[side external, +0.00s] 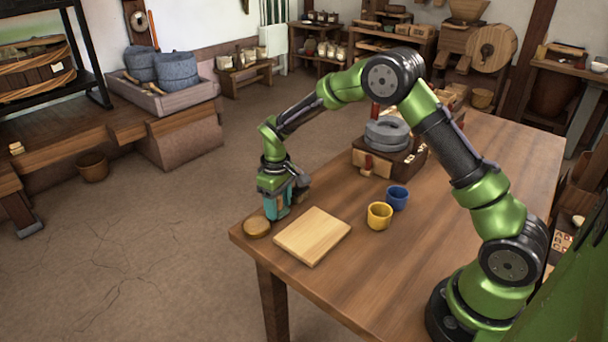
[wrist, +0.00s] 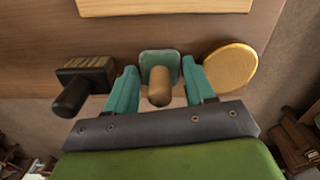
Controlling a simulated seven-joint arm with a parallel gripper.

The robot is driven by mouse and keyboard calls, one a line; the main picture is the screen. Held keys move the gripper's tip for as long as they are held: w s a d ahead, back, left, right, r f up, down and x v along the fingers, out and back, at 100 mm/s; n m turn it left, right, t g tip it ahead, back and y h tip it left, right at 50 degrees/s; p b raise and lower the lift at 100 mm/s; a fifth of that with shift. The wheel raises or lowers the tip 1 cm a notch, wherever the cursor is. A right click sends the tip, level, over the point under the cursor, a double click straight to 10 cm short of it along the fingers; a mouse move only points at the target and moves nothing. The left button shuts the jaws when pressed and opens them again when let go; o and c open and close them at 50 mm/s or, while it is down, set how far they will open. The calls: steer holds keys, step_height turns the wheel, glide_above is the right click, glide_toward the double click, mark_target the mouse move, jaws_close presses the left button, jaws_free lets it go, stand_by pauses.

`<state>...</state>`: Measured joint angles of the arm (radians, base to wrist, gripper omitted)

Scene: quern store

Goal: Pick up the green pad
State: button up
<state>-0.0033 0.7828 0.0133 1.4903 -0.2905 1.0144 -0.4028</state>
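The green pad (wrist: 150,58) shows in the wrist view as a small rounded square with a wooden knob (wrist: 159,88) standing on it. My gripper (wrist: 160,66) has two teal fingers, one on each side of the pad and knob. The fingers are apart, with clear gaps to the knob; whether the tips touch the pad's edges is hard to tell. In the side view my gripper (side external: 277,212) points down at the table's far left corner, and its fingers hide the pad.
A round golden-brown disc (wrist: 230,68) lies close to one finger; a dark block with a black handle (wrist: 84,82) lies beside the other. A pale wooden board (side external: 312,236), yellow cup (side external: 379,216), blue cup (side external: 398,198) and stone quern (side external: 387,133) stand on the table (side external: 450,235).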

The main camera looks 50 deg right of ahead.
mark_target(280, 196)
steer(key=c, duration=0.5)
steer(key=shift+r, duration=0.5)
steer(key=r, duration=0.3)
steer(key=shift+s, duration=0.3)
steer(key=s, duration=1)
steer(key=s+r, duration=0.1)
steer(key=s, duration=0.4)
steer(key=shift+s+d, duration=0.1)
steer(key=shift+s, duration=0.1)
